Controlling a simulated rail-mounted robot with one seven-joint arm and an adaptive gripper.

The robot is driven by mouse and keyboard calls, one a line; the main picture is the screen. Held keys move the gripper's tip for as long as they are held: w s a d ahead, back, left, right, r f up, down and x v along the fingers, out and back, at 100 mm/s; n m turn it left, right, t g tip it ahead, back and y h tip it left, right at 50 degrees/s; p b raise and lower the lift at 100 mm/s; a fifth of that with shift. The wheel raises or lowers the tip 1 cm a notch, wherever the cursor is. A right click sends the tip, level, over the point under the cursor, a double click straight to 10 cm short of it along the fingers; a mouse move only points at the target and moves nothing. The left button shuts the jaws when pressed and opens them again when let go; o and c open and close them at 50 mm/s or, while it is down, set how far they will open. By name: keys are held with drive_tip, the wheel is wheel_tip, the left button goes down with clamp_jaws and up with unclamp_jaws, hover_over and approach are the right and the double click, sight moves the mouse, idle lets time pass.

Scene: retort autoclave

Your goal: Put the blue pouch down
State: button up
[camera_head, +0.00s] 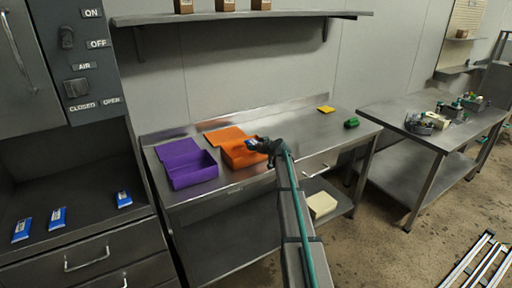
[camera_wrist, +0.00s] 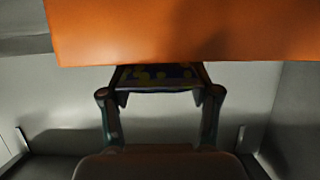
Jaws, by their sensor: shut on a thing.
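My gripper (camera_head: 264,147) is shut on a blue pouch (camera_head: 252,142) over the open orange box (camera_head: 240,160) on the steel table. In the wrist view, the pouch (camera_wrist: 160,76) is dark and spans the gap between the two fingers of my gripper (camera_wrist: 161,95). An orange surface (camera_wrist: 180,32) fills the top of that view and hides the pouch's far end. I cannot tell whether the pouch touches the box.
An open purple box (camera_head: 194,172) stands left of the orange one. Several blue pouches (camera_head: 57,217) lie on the cabinet shelf at left. A yellow item (camera_head: 326,109) and a green item (camera_head: 351,123) lie at the table's right. A shelf (camera_head: 235,18) hangs above.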

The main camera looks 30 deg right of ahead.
drive_tip(key=shift+f+b, duration=0.25)
drive_tip(key=shift+b, duration=0.15)
drive_tip(key=o, duration=1.3)
drive_tip(key=shift+r, duration=0.15)
